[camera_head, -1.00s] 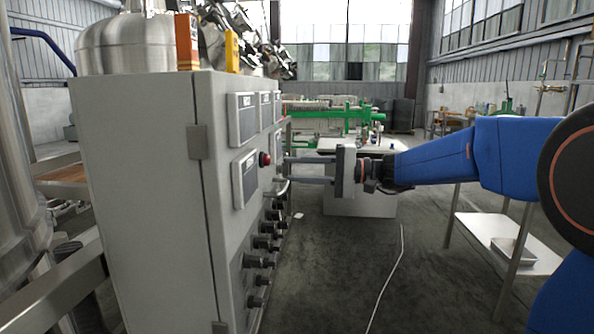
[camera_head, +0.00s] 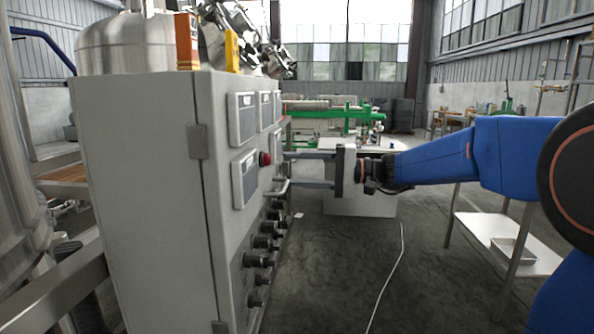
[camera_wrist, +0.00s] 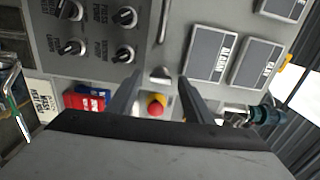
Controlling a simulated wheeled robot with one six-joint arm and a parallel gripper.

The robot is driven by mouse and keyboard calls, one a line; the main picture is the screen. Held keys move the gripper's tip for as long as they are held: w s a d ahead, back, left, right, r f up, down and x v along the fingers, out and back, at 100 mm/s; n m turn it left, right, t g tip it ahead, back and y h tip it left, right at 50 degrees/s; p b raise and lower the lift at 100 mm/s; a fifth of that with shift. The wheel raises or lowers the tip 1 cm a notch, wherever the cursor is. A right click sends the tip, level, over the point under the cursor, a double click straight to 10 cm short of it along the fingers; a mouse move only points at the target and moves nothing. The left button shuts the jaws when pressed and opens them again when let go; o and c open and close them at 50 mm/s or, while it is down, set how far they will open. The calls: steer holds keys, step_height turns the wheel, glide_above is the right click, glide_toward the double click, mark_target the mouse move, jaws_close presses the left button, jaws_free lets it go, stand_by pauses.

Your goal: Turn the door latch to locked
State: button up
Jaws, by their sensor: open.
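The grey control cabinet (camera_head: 150,190) has its panel door facing my gripper. A small metallic latch-like piece (camera_wrist: 160,74) sits on the panel between my fingertips in the wrist view; its exact turn angle is hard to tell. My gripper (camera_wrist: 160,82) is open, with one finger on each side of this piece and no visible grip on it. In the head view my gripper (camera_head: 286,168) reaches from the right to the panel face, and the fingertips hide the latch area. A bar handle (camera_wrist: 164,30) lies beyond the latch-like piece in the wrist view.
A red button on yellow (camera_wrist: 157,104) sits between the fingers, close to them. Several black knobs (camera_head: 262,242) jut from the lower panel. Labelled plates (camera_head: 244,179) are beside the button. The floor (camera_head: 345,270) right of the cabinet is mostly clear, with a white cable.

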steer(key=shift+d, duration=0.15)
steer(key=s+d, duration=0.3)
steer(key=d, duration=1.3)
steer(key=shift+s+d, duration=0.2)
steer(key=shift+d, duration=0.2)
steer(key=s+a+f+g+h, duration=0.1)
steer(key=s+a+f+h, duration=0.25)
steer(key=s+f, duration=0.4)
steer(key=s+a+f+g+h, duration=0.1)
steer(key=s+a+f+h, duration=0.1)
steer(key=s+f+h, duration=0.5)
steer(key=s+d+f+n+t+h, duration=0.1)
steer(key=s+d+f+h, duration=0.2)
steer(key=s+d+f, duration=0.2)
steer(key=s+d+f+n+t+h, duration=0.1)
steer(key=s+d+f+h, duration=0.3)
steer(key=s, duration=0.7)
step_height(320, 180, down, 3)
steer(key=d+t, duration=0.1)
steer(key=d, duration=0.1)
steer(key=shift+s+d+f, duration=0.15)
steer(key=shift+d+f, duration=0.05)
steer(key=shift+d, duration=0.1)
